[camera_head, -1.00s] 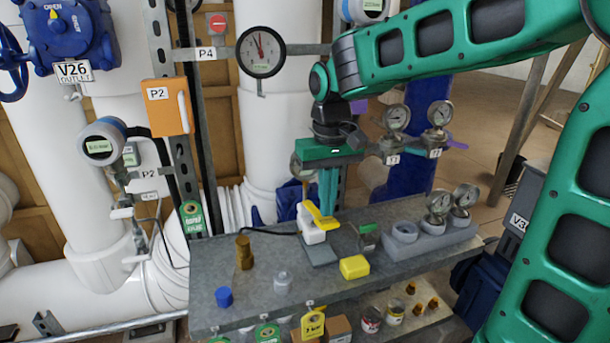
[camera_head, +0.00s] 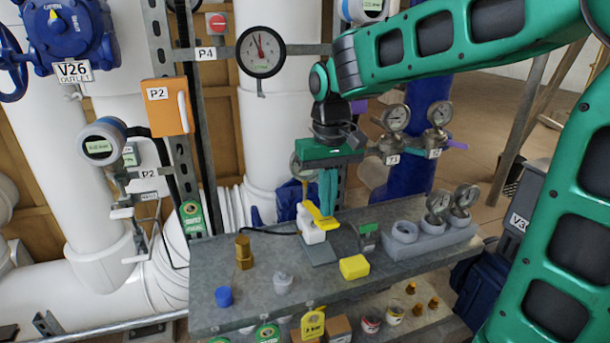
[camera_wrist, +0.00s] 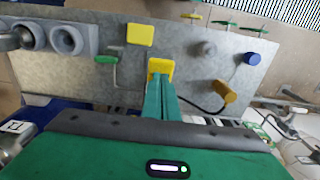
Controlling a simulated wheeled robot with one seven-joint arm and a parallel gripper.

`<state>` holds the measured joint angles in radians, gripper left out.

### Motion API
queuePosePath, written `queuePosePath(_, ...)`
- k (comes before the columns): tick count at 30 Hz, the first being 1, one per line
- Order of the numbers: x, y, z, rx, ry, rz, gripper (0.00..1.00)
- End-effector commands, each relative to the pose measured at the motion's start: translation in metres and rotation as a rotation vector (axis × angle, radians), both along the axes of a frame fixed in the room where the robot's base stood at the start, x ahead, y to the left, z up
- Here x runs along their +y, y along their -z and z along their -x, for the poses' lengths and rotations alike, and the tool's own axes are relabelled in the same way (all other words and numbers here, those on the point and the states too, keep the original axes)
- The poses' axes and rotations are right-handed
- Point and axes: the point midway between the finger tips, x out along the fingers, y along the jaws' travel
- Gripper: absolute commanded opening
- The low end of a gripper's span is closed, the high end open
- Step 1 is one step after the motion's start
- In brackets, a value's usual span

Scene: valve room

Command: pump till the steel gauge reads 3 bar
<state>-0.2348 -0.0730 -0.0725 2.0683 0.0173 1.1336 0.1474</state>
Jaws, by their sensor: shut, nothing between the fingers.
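A small white hand pump (camera_head: 311,231) with a yellow lever (camera_head: 322,220) stands on the grey bench, with a black hose running left from it. My gripper (camera_head: 327,212) is shut and empty, pointing down, its fingertips at the top of the yellow lever. In the wrist view the fingertips (camera_wrist: 161,82) meet the yellow lever (camera_wrist: 160,66); whether they press on it I cannot tell. A round gauge (camera_head: 296,163) is partly hidden behind my gripper. Steel-cased gauges (camera_head: 396,117) (camera_head: 438,114) stand on the pipework at right; their readings are too small to tell.
The bench (camera_head: 215,265) also holds a yellow block (camera_head: 354,267), brass fitting (camera_head: 244,253), blue cap (camera_head: 224,296), green-topped item (camera_head: 368,237) and a grey holder (camera_head: 430,243) with two gauges (camera_head: 465,197). A large black-rimmed dial (camera_head: 261,52) hangs behind.

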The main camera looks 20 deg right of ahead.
Motion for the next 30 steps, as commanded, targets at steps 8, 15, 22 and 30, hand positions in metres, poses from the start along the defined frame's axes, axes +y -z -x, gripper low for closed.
queuePosePath(8,0.000,0.011,0.000,0.002,0.000,0.001,0.00)
queuePosePath(15,0.000,0.025,0.000,0.001,0.000,0.000,0.00)
queuePosePath(22,0.000,0.039,0.000,0.001,0.000,0.000,0.00)
queuePosePath(30,0.000,0.042,-0.001,-0.002,0.000,0.000,0.00)
